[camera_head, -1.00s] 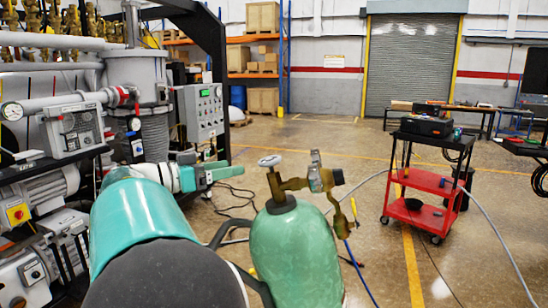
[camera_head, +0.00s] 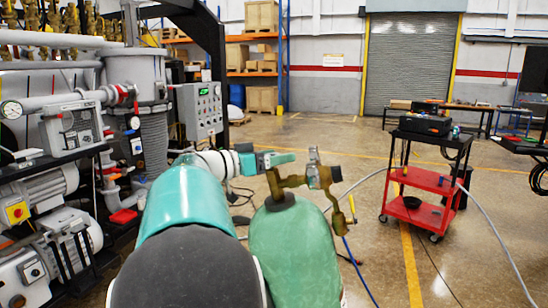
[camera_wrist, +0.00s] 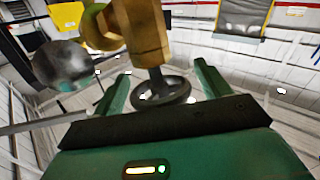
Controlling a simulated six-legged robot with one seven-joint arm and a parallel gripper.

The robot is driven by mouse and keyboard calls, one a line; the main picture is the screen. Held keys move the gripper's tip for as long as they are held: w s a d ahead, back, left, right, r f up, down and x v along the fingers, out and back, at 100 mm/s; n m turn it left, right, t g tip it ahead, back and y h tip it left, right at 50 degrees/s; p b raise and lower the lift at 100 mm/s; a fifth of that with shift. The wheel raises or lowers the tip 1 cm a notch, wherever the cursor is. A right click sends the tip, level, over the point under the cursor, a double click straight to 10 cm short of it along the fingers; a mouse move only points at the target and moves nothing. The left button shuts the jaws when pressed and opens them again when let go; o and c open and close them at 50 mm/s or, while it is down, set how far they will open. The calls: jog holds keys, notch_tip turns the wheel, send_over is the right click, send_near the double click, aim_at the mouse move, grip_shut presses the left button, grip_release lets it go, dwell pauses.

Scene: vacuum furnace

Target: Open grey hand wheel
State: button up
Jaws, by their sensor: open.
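The grey hand wheel (camera_wrist: 177,95) shows in the wrist view, on a stem below a brass valve body (camera_wrist: 148,35). My gripper (camera_wrist: 161,70) is open, with one teal finger on each side of the wheel. I cannot tell whether either finger touches it. In the head view my gripper (camera_head: 280,158) is at the top of the brass valve (camera_head: 312,177) on the green gas cylinder (camera_head: 294,247). There the gripper hides the wheel.
The furnace machinery (camera_head: 72,130) with pipes and gauges stands close on the left. A grey control box (camera_head: 200,110) is behind my arm. A red cart (camera_head: 420,180) and a hose lie to the right. The floor between is mostly clear.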

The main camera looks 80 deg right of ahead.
jog(key=shift+c, duration=0.5)
jog(key=shift+d, duration=0.1)
jog(key=c, duration=0.9)
jog(key=shift+n+t+h, duration=0.3)
jog(key=shift+t, duration=0.1)
jog(key=n+t+h, duration=0.1)
jog(key=t, duration=0.1)
jog(key=n+t, duration=0.2)
jog(key=n+t+h, duration=0.1)
jog(key=n+t, duration=0.1)
jog(key=shift+w+d+h, duration=0.15)
jog(key=shift+w+h, duration=0.1)
jog(key=shift+h, duration=0.05)
jog(key=shift+w+f+n+t, duration=0.1)
jog(key=shift+w+n+t, duration=0.05)
jog(key=shift+n+t, duration=0.95)
jog(key=shift+w+f+n+t, duration=0.15)
jog(key=shift+n+t, duration=0.55)
jog(key=shift+t, duration=0.8)
jog(key=shift+r+t, duration=0.1)
jog(key=shift+t, duration=0.2)
jog(key=o, duration=1)
